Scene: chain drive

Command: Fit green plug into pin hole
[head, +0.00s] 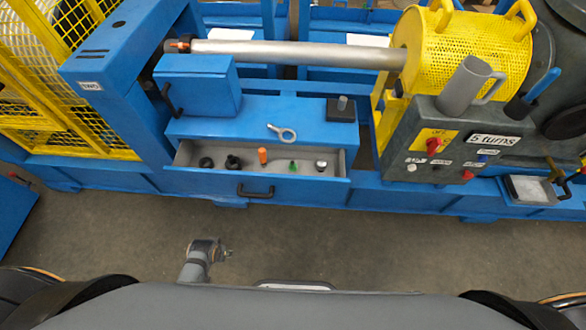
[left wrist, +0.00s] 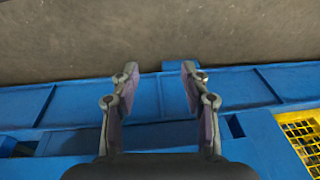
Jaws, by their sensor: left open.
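The small green plug (head: 293,166) stands in the open grey drawer (head: 333,160), between an orange plug (head: 263,156) and a silver-topped one (head: 321,166). I cannot make out the pin hole in either view. My left gripper (left wrist: 160,72) is open and empty in the left wrist view. Its two fingers are apart, with the blue machine base and the floor behind them. In the head view a grey piece of my arm (head: 200,258) shows over the floor, in front of and below the drawer; it is apart from the plugs. My right gripper is not in view.
Two black pieces (head: 233,162) share the drawer. A ring-ended tool (head: 283,133) and a dark block (head: 341,108) lie on the blue ledge above. A silver shaft (head: 300,53) runs to a yellow guard (head: 460,50). A control panel (head: 440,150) stands right. The floor (head: 330,235) is clear.

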